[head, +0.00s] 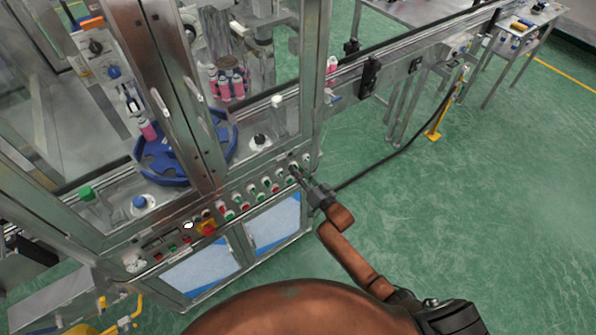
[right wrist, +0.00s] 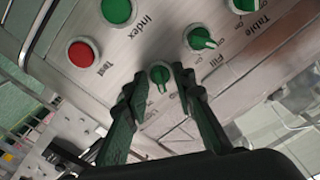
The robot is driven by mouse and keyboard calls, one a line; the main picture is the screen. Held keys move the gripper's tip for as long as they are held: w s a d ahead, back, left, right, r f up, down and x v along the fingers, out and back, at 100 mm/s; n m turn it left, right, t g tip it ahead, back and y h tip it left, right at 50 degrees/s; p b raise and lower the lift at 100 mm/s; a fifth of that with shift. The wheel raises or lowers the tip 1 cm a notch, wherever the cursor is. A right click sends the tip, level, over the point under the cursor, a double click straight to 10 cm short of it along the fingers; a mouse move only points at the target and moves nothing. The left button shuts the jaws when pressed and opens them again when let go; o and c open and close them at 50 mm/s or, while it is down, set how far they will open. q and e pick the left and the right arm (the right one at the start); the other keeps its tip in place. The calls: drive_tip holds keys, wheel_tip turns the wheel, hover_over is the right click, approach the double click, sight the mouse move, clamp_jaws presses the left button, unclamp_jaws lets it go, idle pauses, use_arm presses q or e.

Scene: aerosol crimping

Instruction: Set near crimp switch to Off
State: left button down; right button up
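In the right wrist view, a small round green switch knob (right wrist: 159,76) sits on the metal control panel between my right gripper's fingertips (right wrist: 157,83). Its handle points toward the bottom of the picture. Its label is mostly hidden by the fingers, so I cannot read it. The fingers are apart, one on each side of the knob; I cannot tell if they touch it. In the head view, my right gripper (head: 297,175) is at the right end of the machine's row of buttons and switches. My left gripper is not in view.
A green switch labelled Fill (right wrist: 202,37) is close to the right finger. A green Index button (right wrist: 117,10) and a red Test button (right wrist: 82,52) are farther left. A red emergency button (head: 207,228) is on the panel's left. Open green floor (head: 450,220) lies to the right.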

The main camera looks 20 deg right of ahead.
clamp_jaws()
idle(0.3)
idle(0.5)
drive_tip(key=n, duration=1.1)
drive_tip(key=shift+n, duration=0.4)
idle(0.3)
unclamp_jaws()
